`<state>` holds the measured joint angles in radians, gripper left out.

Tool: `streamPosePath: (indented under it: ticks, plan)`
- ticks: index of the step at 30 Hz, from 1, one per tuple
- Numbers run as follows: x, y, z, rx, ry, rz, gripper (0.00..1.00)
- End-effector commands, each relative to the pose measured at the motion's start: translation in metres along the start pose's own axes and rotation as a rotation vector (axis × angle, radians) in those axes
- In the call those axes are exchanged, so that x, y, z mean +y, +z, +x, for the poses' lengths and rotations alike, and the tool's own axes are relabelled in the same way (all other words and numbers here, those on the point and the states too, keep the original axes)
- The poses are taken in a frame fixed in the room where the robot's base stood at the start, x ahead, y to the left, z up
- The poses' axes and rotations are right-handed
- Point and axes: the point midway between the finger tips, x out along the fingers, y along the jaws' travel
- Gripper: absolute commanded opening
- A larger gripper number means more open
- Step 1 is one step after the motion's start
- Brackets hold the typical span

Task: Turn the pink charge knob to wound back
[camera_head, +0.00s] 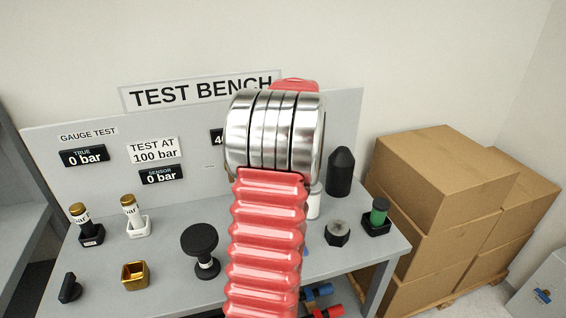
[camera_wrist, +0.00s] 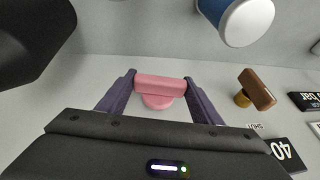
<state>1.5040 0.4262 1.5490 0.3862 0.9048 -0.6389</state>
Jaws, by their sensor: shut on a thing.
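The pink charge knob (camera_wrist: 160,90) shows in the wrist view, near the middle, with a bar-shaped handle and a rounded base behind it. My gripper (camera_wrist: 160,84) is at the knob, with one dark finger on each side of its bar, and is shut on it. How far the knob is turned cannot be read, as no marking beside it shows. In the head view my red, ribbed arm and its metal joint hide the knob and my gripper.
The test bench (camera_head: 255,290) holds a black round handwheel (camera_head: 199,240), a gold square cup (camera_head: 135,276), a dark hex nut (camera_head: 337,233) and a green-capped piece (camera_head: 379,212). A brown-handled valve (camera_wrist: 257,90) is right of the knob. Cardboard boxes (camera_head: 430,165) stand right of the bench.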

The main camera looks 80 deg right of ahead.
Motion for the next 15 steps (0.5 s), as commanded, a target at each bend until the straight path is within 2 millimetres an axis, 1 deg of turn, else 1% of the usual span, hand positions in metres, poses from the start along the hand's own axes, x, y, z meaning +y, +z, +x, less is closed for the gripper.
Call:
streamPosePath:
  ticks: [1,15]
  plan:
    - [0.002,0.0025,0.0021,-0.006,-0.034,0.018,0.37]
    - [0.004,0.0032,0.0035,-0.006,-0.419,0.176,0.37]
